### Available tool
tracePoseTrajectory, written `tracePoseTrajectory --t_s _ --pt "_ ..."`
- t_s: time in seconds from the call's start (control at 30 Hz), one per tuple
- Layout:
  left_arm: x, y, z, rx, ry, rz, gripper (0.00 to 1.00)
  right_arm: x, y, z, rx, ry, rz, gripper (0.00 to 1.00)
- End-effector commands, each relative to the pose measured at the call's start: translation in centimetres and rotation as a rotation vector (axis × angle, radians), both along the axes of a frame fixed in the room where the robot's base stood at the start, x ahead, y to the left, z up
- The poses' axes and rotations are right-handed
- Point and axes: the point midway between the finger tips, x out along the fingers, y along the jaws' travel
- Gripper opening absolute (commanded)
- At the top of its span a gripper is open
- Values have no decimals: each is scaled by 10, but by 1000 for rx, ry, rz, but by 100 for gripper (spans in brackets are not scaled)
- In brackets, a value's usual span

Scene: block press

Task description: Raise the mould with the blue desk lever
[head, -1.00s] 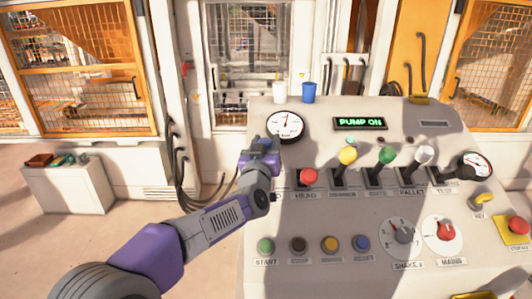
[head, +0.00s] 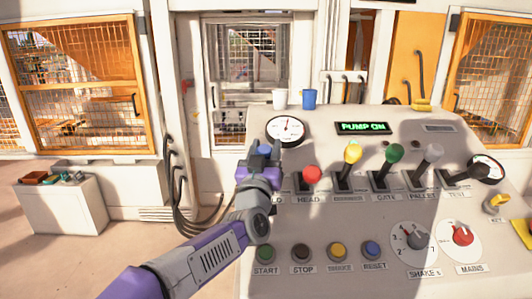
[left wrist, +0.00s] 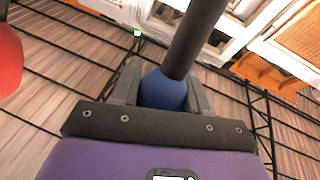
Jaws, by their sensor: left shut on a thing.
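The blue lever's round knob (left wrist: 163,90) sits between the fingers of my left gripper in the left wrist view, with its dark shaft running up out of the picture. In the head view, my left gripper (head: 263,152) is at the left end of the lever row on the desk (head: 310,225), shut on this knob. The gripper mostly hides the lever and part of its label there. The mould cannot be made out behind the mesh window (head: 246,60). My right gripper is not in view.
Close to the right of my gripper stands the red HEAD lever (head: 311,174), then yellow (head: 352,151), green (head: 393,153) and white (head: 433,152) levers. A gauge (head: 285,130) lies just beyond the gripper. The display (head: 363,127) reads PUMP ON. Two cups (head: 309,97) stand at the desk's back edge.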

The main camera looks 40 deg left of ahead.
Motion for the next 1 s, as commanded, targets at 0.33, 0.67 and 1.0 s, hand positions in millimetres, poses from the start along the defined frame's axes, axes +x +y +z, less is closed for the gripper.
tracePoseTrajectory --t_s 0.33,0.67,1.0 --pt "0 0 -1 -1 3 0 68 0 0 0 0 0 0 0" --pt "-6 -3 -2 0 0 0 68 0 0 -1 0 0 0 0" --pt "-48 -25 -21 0 1 -1 68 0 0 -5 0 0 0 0"
